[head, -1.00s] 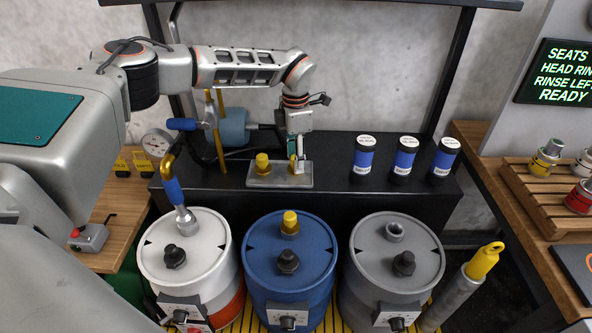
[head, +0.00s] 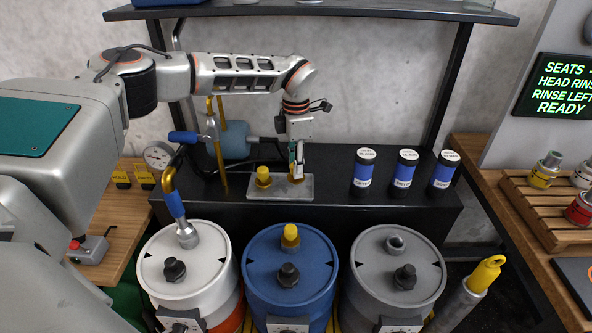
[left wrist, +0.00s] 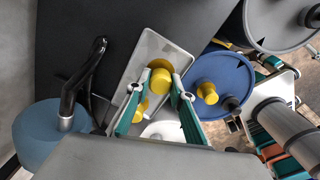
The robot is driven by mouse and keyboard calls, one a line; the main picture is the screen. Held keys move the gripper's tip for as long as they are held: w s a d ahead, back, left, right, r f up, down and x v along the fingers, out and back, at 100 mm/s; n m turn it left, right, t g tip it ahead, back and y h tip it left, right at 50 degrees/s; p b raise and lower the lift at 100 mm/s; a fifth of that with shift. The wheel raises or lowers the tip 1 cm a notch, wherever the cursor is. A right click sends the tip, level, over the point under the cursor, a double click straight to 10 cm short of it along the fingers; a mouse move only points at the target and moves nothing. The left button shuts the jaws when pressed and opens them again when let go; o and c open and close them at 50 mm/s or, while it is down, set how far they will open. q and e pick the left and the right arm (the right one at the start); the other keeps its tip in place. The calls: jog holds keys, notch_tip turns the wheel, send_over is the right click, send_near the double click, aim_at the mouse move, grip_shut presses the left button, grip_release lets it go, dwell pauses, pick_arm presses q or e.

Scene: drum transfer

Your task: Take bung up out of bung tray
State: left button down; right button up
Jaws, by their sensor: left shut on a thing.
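The bung tray (head: 279,192) is a grey metal plate on the black bench, and it also shows in the left wrist view (left wrist: 150,45). Two yellow bungs are at it. The left bung (head: 263,178) stands free. The right bung (head: 297,180) is partly hidden by my left gripper (head: 298,172), which points down over it. In the left wrist view the gripper (left wrist: 157,85) is shut on a yellow bung (left wrist: 160,78) between its fingertips. That bung appears at tray level; any gap beneath it cannot be told. My right gripper is not in view.
White (head: 208,266), blue (head: 270,262) and grey (head: 372,262) drums stand in front of the bench. Several dark blue-labelled bottles (head: 404,172) stand right of the tray. A gauge and brass pipe (head: 222,150) rise close to its left.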

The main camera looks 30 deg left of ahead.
pick_arm(q)
notch_tip(320, 180, up, 6)
jog(key=shift+s+d+f, duration=0.1)
jog(key=shift+f, duration=0.15)
jog(key=s+d+r+p, duration=0.1)
jog(key=s+d, duration=0.3)
jog(key=s, duration=0.4)
jog(key=s+d+r+p, duration=0.1)
jog(key=s+d, duration=0.3)
jog(key=s, duration=0.5)
jog(key=shift+s+d+r+p, duration=0.2)
jog(key=shift+s+r+p, duration=0.05)
jog(key=shift+p, duration=0.05)
